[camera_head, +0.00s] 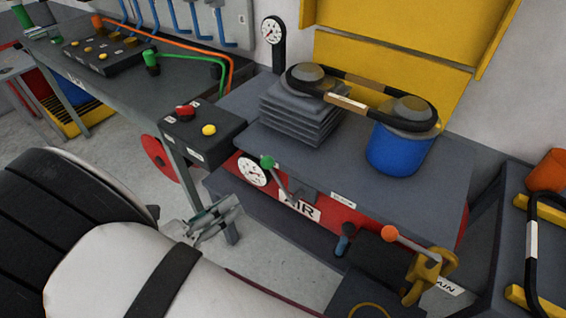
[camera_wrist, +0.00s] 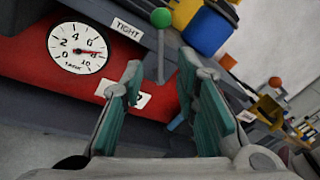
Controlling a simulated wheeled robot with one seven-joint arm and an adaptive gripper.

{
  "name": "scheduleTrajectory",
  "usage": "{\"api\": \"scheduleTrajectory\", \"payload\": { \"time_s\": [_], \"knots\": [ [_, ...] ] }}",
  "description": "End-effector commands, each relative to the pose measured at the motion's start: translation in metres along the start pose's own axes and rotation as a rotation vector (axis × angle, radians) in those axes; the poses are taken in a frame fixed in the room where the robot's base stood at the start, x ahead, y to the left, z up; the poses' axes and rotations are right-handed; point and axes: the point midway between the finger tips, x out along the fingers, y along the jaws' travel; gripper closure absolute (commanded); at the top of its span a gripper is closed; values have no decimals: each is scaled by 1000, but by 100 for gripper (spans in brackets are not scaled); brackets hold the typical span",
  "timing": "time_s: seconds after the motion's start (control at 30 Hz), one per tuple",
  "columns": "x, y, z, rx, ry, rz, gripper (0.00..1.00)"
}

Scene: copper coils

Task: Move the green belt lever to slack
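The green-knobbed lever (camera_head: 268,162) stands at the front edge of the grey machine top, its rod leaning left toward the gauge. In the wrist view the green knob (camera_wrist: 160,17) and its rod stand beyond and above the gap between my fingers, just right of the "TIGHT" label (camera_wrist: 127,30). My gripper (camera_head: 232,205) is open and empty, left of and below the lever in the head view. Its teal fingers (camera_wrist: 160,75) also show in the wrist view, apart from the lever. Whether "slack" is marked on the small label (camera_head: 341,200) cannot be read.
A round gauge (camera_wrist: 78,47) on the red panel has its needle near 8. An orange-knobbed lever (camera_head: 390,233) stands to the right. A black button box (camera_head: 202,133) is behind left. A blue drum (camera_head: 395,150) and stacked plates (camera_head: 298,115) sit on the machine.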

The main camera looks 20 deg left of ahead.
Motion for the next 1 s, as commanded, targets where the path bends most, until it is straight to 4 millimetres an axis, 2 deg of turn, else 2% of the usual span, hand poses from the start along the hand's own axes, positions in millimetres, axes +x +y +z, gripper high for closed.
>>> {"api": "scheduleTrajectory", "payload": {
  "time_s": [0.17,0.6,0.8,1.0],
  "knots": [
    [23,-1,1,1,1,-4,72],
    [107,-2,0,1,4,-4,72],
    [129,-1,0,3,4,-3,72],
    [136,-1,0,3,3,-2,72]
  ]
}}
